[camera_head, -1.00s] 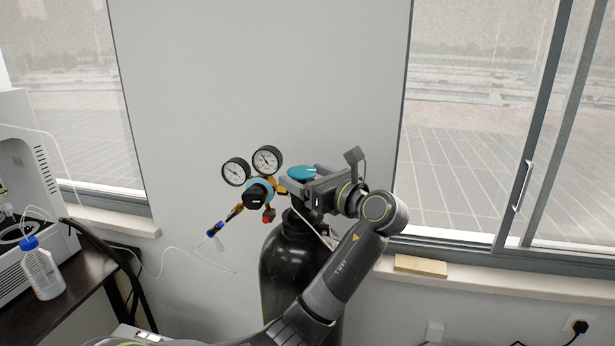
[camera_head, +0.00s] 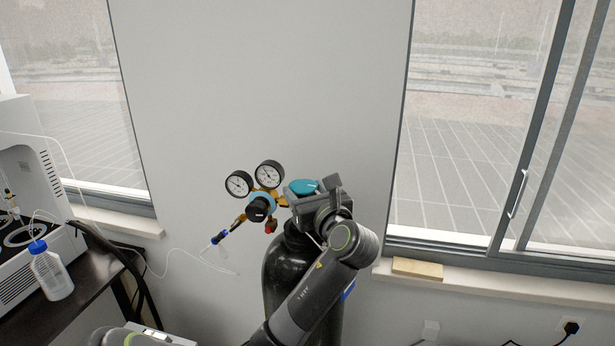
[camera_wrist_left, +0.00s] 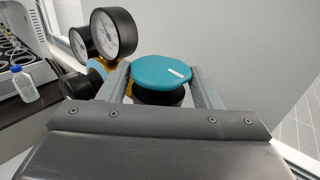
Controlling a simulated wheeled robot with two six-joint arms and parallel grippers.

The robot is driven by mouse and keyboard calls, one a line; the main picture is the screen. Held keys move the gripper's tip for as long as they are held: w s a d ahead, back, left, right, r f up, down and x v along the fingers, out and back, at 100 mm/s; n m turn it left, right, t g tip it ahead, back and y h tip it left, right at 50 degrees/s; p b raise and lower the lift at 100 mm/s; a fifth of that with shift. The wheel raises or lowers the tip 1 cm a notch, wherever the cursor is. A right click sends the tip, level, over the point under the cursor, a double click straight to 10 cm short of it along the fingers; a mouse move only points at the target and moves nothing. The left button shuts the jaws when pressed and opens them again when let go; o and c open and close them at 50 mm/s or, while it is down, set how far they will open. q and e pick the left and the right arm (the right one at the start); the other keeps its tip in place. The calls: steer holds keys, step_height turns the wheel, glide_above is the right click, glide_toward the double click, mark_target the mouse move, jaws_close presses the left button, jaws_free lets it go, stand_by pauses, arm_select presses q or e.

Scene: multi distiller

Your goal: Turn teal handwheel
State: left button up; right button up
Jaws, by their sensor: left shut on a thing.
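The teal handwheel (camera_head: 303,187) sits on top of the black gas cylinder (camera_head: 286,268). In the left wrist view the handwheel (camera_wrist_left: 161,72) is a flat teal disc with a small white mark, above a dark collar. My left gripper (camera_head: 303,193) reaches it from the right side. Its two fingers (camera_wrist_left: 161,86) stand on either side of the handwheel, and it is shut on it. The far tips of the fingers are partly hidden by the handwheel. My right gripper is not in either view.
Two round gauges (camera_head: 254,180) and a regulator with a dark knob (camera_head: 259,209) stand just left of the handwheel. A white bottle (camera_head: 51,273) stands on the dark table at the left. A window sill (camera_head: 480,285) with a wooden block (camera_head: 417,268) is at the right.

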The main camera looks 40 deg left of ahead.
arm_select(q)
steer(key=m+t+h, duration=0.2)
steer(key=t, duration=0.1)
steer(key=m+t+h+p, duration=0.1)
steer(key=shift+s+a+r+m+t, duration=0.1)
steer(key=shift+s+a+m+t, duration=0.2)
steer(key=shift+m, duration=0.1)
steer(key=shift+s+a+m+t+h, duration=0.15)
steer(key=shift+m+t+h, duration=2.1)
steer(key=shift+h, duration=0.65)
steer(key=shift+m+h, duration=0.25)
steer(key=shift+h, duration=0.15)
steer(key=o, duration=0.7)
steer(key=shift+o, duration=1.1)
steer(key=shift+d, duration=0.25)
steer(key=shift+a, duration=0.15)
